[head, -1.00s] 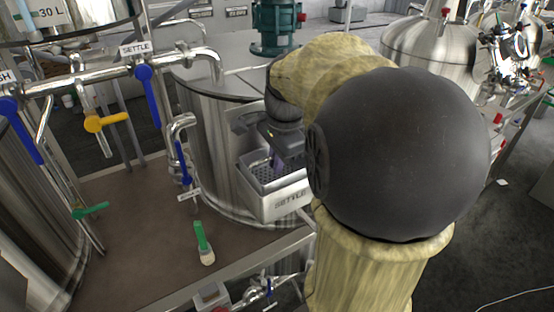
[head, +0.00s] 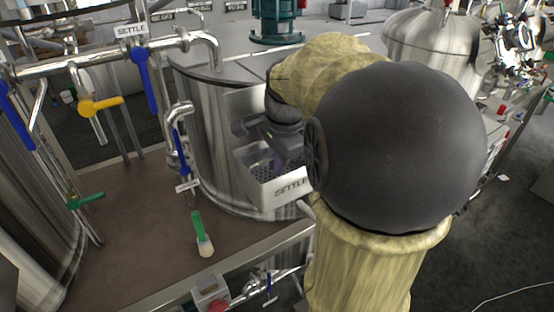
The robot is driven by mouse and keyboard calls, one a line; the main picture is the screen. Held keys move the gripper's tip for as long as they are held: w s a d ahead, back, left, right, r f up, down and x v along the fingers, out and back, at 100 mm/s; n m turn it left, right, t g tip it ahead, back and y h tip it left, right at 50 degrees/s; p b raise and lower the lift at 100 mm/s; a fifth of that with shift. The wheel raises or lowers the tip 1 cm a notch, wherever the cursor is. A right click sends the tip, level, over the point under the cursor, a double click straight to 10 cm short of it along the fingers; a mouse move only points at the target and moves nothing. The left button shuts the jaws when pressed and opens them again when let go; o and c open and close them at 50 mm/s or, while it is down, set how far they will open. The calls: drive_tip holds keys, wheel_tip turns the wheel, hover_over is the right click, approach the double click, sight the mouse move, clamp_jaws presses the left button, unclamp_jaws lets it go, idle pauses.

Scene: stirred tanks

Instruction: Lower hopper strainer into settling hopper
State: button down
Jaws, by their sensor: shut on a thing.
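The settling hopper (head: 288,188) is a pale open box marked SETTLE on the front of the large steel tank. The hopper strainer (head: 261,172), a grey perforated piece, shows at the hopper's mouth, within its rim as seen from here. My gripper (head: 277,163) is dark, points down over the hopper and is shut on the strainer. The fingertips and the grip point are mostly hidden by the gripper body and the hopper's front wall. I cannot tell whether the strainer rests on the hopper floor. My arm hides the hopper's right end.
The steel tank (head: 208,130) stands right behind the hopper. Pipes with blue valve handles (head: 143,80) and a yellow one (head: 100,106) run at left.

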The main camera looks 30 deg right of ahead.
drive_tip(key=shift+f, duration=0.45)
drive_tip(key=c, duration=1.5)
unclamp_jaws()
drive_tip(key=s+r+b, duration=0.1)
drive_tip(key=s+r, duration=0.2)
drive_tip(key=r, duration=1.4)
drive_tip(key=shift+s, duration=0.2)
drive_tip(key=shift+r, duration=0.1)
